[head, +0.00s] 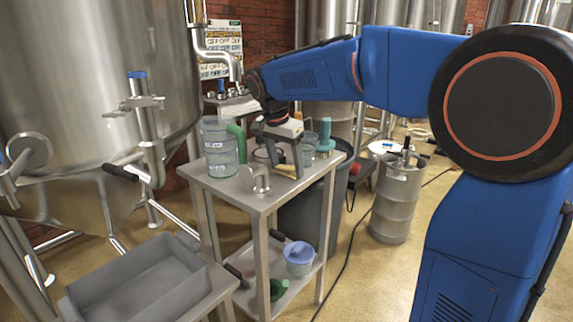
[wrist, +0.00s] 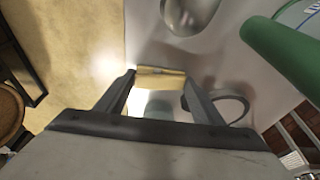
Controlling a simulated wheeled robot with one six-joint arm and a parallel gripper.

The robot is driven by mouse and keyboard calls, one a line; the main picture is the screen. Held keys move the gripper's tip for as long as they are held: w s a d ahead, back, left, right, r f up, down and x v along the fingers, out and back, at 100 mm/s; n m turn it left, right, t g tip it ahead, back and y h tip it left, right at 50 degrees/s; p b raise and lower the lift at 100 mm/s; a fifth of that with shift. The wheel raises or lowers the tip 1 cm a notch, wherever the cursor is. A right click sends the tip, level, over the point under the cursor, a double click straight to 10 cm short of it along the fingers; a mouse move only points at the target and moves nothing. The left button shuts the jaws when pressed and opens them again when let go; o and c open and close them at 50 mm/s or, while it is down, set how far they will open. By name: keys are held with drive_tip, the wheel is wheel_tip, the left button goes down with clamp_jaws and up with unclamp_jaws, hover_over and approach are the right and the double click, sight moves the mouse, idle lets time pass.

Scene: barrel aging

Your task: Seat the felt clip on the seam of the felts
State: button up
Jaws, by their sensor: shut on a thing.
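My gripper (head: 284,160) is over the steel cart top in the head view. In the wrist view my gripper (wrist: 158,82) has its two fingers closed on a short brass-coloured piece (wrist: 160,71). The piece lies crosswise between the fingertips; I take it for the felt clip. In the head view the brass-coloured piece (head: 287,171) is small, low at the fingertips, just above or at the cart top; I cannot tell if it touches. The felts and their seam cannot be made out in either view.
On the steel cart (head: 232,187) stand a clear jug (head: 220,157) with a green handle (head: 240,143), a metal mug (head: 259,184) and a teal-topped item (head: 325,135). A grey bin (head: 140,275) is at front left. A large tank (head: 90,80) stands behind. A keg (head: 396,200) is right.

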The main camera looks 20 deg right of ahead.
drive_tip(key=shift+f, duration=0.15)
drive_tip(key=o, duration=1)
drive_tip(key=v, duration=1.7)
drive_tip(key=shift+w+a, duration=0.1)
drive_tip(key=shift+a, duration=0.15)
drive_tip(key=s+d+f+n+t+y, duration=0.1)
drive_tip(key=s+d+f+n, duration=0.2)
drive_tip(key=s+f, duration=0.6)
drive_tip(key=s+d+f+n+t, duration=0.1)
drive_tip(key=s+d+f+n, duration=0.3)
drive_tip(key=s+f, duration=0.5)
drive_tip(key=s+d+f+n+t+y, duration=0.1)
drive_tip(key=s+d+f+n, duration=0.2)
drive_tip(key=s+f, duration=0.7)
drive_tip(key=shift+s+d+f+n+y, duration=0.15)
drive_tip(key=shift+s+d, duration=0.2)
drive_tip(key=shift+s, duration=0.2)
drive_tip(key=shift+s+d+r+n+y, duration=0.1)
drive_tip(key=shift+s+d, duration=0.2)
drive_tip(key=shift+s, duration=0.2)
drive_tip(key=shift+s+d+f+n+y, duration=0.15)
drive_tip(key=shift+s+d, duration=0.2)
drive_tip(key=shift+s, duration=0.2)
